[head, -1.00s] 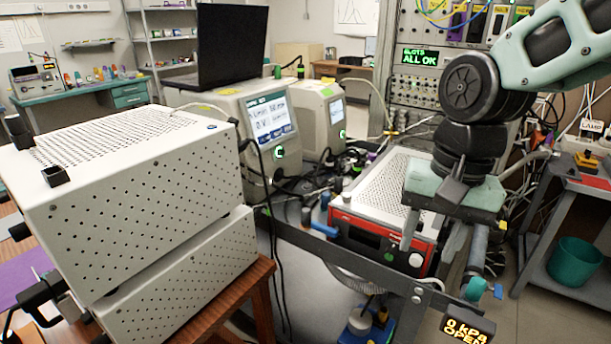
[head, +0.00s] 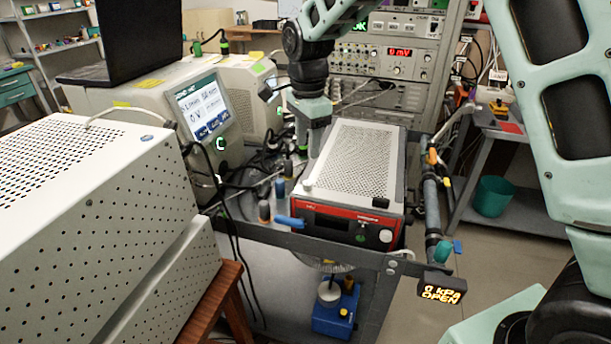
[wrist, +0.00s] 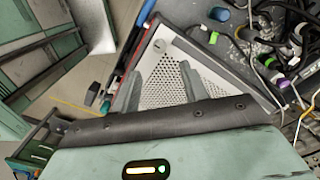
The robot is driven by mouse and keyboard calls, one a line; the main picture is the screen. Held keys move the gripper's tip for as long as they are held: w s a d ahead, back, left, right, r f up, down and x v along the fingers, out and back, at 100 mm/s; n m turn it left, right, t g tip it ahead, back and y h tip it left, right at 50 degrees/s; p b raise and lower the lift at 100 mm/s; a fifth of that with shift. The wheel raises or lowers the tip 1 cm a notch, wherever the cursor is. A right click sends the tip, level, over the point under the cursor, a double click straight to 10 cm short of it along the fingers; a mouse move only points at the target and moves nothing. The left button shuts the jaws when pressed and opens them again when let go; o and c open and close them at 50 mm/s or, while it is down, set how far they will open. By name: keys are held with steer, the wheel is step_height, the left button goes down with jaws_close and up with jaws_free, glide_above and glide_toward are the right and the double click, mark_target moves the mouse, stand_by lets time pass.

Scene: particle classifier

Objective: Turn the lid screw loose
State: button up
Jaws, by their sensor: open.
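The instrument box (head: 352,165) has a white perforated lid and a red front, and stands on the grey cart. A small pale round piece, which looks like the lid screw (head: 308,185), sits at the lid's near left corner. It also shows near the lid's corner in the wrist view (wrist: 160,44). My gripper (head: 308,152) hangs downward over the lid's left side, behind the screw. In the wrist view my gripper (wrist: 160,67) is open, with nothing between its two fingers. The screw is just beyond the fingertips there. Its height above the lid is hard to tell.
Blue and orange-handled tools (head: 278,202) stand beside the box's left side. Cables (head: 245,185) and a monitor unit (head: 200,108) lie further left. White perforated boxes (head: 100,215) fill the left foreground.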

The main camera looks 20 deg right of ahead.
mark_target(308, 182)
step_height(308, 182, down, 10)
steer(key=shift+f+p, duration=0.15)
steer(key=shift+p, duration=0.45)
jaws_close()
